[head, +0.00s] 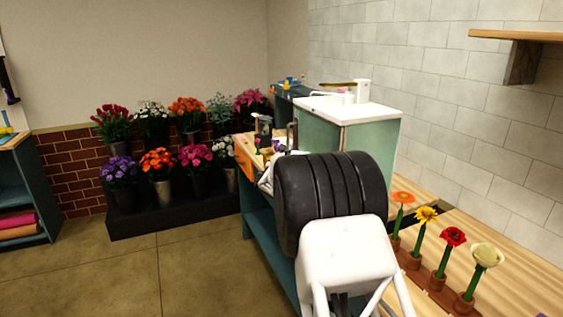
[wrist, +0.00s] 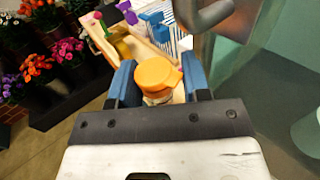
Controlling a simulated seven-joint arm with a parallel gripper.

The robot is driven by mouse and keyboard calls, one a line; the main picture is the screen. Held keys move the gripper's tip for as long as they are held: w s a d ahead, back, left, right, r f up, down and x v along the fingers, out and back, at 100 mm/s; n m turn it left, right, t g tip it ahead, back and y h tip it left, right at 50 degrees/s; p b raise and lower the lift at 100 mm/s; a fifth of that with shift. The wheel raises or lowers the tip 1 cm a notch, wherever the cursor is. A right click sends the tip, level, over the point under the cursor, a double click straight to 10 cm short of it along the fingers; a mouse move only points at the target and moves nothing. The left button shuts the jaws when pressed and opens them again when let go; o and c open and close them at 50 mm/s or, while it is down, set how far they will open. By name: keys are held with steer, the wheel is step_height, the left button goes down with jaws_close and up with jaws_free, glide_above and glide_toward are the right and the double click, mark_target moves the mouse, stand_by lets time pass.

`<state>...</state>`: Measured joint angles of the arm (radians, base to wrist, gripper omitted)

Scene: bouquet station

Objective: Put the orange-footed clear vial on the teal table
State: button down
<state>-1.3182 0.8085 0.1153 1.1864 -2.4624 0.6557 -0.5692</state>
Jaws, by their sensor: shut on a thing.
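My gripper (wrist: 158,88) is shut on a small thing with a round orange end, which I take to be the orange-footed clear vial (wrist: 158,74). Its orange end faces the wrist camera, and a short pale part shows just below it between the blue fingers. The rest of it is hidden. In the head view my arm hides the fingers and the vial. A dark teal table (head: 283,93) stands at the back beyond the white-topped cabinet, partly hidden. I cannot tell for certain that it is the teal table named.
A white-topped green cabinet (head: 347,112) stands close behind my arm. In the wrist view, a wooden tray (wrist: 99,43) with coloured items lies beyond the gripper, and a grey curved handle (wrist: 206,17) is close on the right. Potted flowers (head: 160,163) stand left; several flowers in holders (head: 437,277) stand right.

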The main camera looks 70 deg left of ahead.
steer(key=shift+s+d+r, duration=0.1)
steer(key=shift+s+d, duration=0.15)
steer(key=shift+d, duration=0.55)
steer(key=shift+s+d+r, duration=0.1)
steer(key=shift+s+d, duration=0.15)
steer(key=shift+d, duration=0.5)
steer(key=shift+s+d+r, duration=0.1)
steer(key=shift+s+d, duration=0.15)
steer(key=shift+d, duration=0.55)
steer(key=shift+r, duration=0.1)
steer(key=s+d+r+n+g+y, duration=0.1)
steer(key=s+d+r+g, duration=0.1)
steer(key=s+d+r, duration=0.6)
steer(key=s+d+r+n+g+y, duration=0.1)
steer(key=s+d+r+n+g, duration=0.1)
steer(key=s+d+r, duration=0.6)
steer(key=s+d+r+n+g+y, duration=0.1)
steer(key=s+d+r+n+g, duration=0.1)
steer(key=s+d+r, duration=0.6)
steer(key=shift+d+r+g, duration=0.8)
steer(key=shift+d+r, duration=2.4)
steer(key=shift+r, duration=1.85)
